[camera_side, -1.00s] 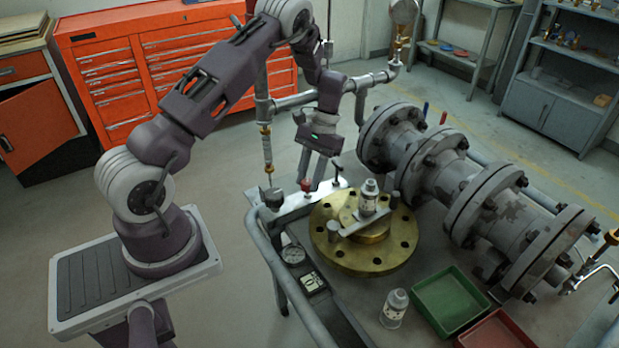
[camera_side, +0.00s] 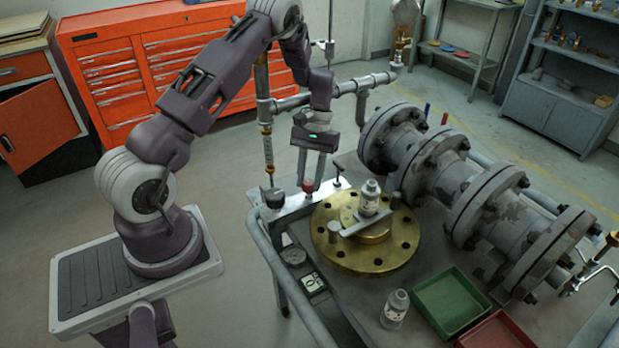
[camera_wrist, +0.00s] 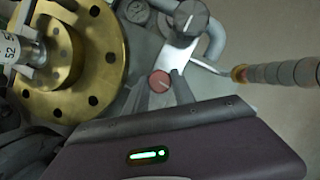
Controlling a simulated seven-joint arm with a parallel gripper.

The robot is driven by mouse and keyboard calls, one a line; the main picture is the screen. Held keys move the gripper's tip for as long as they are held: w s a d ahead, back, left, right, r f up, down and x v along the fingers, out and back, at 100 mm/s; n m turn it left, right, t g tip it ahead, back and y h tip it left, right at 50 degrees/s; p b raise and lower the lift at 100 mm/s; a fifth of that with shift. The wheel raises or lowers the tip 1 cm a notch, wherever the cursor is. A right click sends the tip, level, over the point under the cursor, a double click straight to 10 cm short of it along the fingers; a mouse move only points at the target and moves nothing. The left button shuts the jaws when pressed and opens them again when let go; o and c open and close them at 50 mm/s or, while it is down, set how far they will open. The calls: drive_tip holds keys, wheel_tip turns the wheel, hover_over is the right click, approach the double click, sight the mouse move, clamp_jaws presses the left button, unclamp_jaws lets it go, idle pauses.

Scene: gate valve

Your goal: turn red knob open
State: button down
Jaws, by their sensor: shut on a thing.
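The red knob (camera_side: 308,185) sits on a light metal bracket (camera_side: 290,199) at the back left edge of the cart. In the wrist view the knob (camera_wrist: 159,82) shows as a red disc with a pale line across its top. My gripper (camera_side: 309,184) points straight down over the bracket. Its fingers are shut on the red knob, one on each side, and hide part of it. A dark knob (camera_side: 273,197) stands beside it on the same bracket, and shows in the wrist view too (camera_wrist: 191,18).
A brass flange (camera_side: 345,258) with a small bottle on top stands right of the bracket. A large flanged pipe (camera_side: 450,185) lies behind it. A vertical pipe (camera_side: 266,140) rises close to the left of my gripper. Green (camera_side: 450,300) and red trays lie at the front right.

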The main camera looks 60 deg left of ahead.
drive_tip(key=c, duration=1.1)
unclamp_jaws()
drive_tip(key=shift+o, duration=0.2)
